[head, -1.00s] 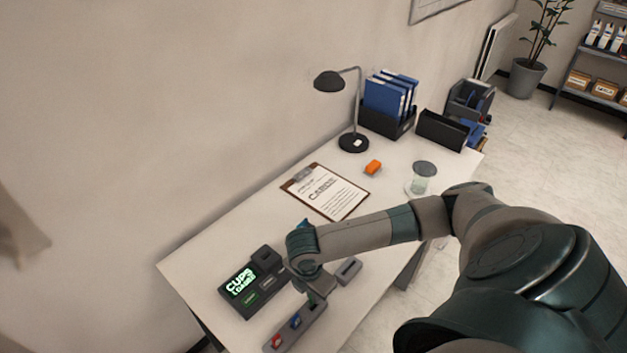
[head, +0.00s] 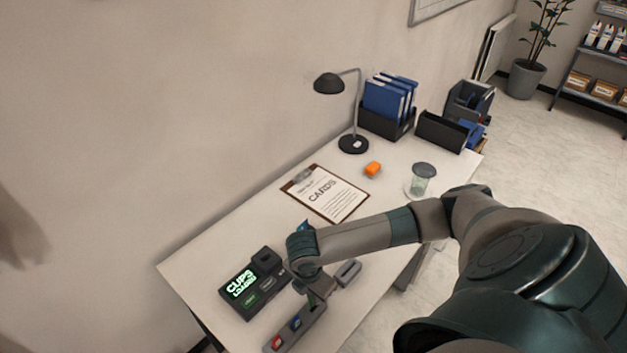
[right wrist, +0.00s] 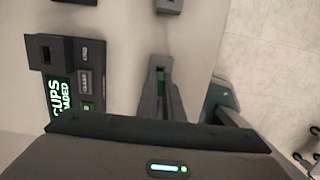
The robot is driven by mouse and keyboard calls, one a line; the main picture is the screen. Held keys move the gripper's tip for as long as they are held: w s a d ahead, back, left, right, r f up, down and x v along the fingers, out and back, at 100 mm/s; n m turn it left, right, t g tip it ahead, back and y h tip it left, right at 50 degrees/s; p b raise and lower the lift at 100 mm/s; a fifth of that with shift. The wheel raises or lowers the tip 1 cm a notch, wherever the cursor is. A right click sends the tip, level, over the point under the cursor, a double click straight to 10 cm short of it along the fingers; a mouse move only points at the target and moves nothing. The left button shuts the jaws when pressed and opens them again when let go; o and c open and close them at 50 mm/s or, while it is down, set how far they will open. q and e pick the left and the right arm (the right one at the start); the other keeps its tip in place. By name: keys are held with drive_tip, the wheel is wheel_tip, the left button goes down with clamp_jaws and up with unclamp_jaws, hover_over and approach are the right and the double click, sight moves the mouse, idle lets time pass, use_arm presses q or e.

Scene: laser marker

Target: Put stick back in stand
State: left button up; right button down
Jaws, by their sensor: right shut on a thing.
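The grey stand (head: 283,343) lies near the desk's front edge, with a red stick (head: 276,342) and a blue stick (head: 295,322) in it. My right gripper (head: 316,299) points down over the stand's far end, past the blue stick. It is shut on a green stick, which shows as a green strip (right wrist: 162,82) in the right wrist view. How deep the green stick sits in the stand is hidden by the gripper. My left gripper is not in view.
The dark marker console (head: 238,302), its screen reading "CUPS LOADED", sits left of the gripper. A small grey box (head: 348,271) lies just beyond the stand.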

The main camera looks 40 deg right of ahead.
drive_tip(key=shift+f+b, duration=0.5)
drive_tip(key=shift+f, duration=1.25)
idle(1.1)
drive_tip(key=c, duration=1.8)
unclamp_jaws()
drive_tip(key=shift+r, duration=0.15)
drive_tip(key=r+b, duration=0.1)
drive_tip(key=r, duration=0.4)
drive_tip(key=a+r+b, duration=0.1)
drive_tip(key=r, duration=0.5)
drive_tip(key=a+r+b, duration=0.1)
drive_tip(key=r, duration=0.5)
drive_tip(key=shift+s, duration=0.15)
drive_tip(key=shift+r, duration=0.1)
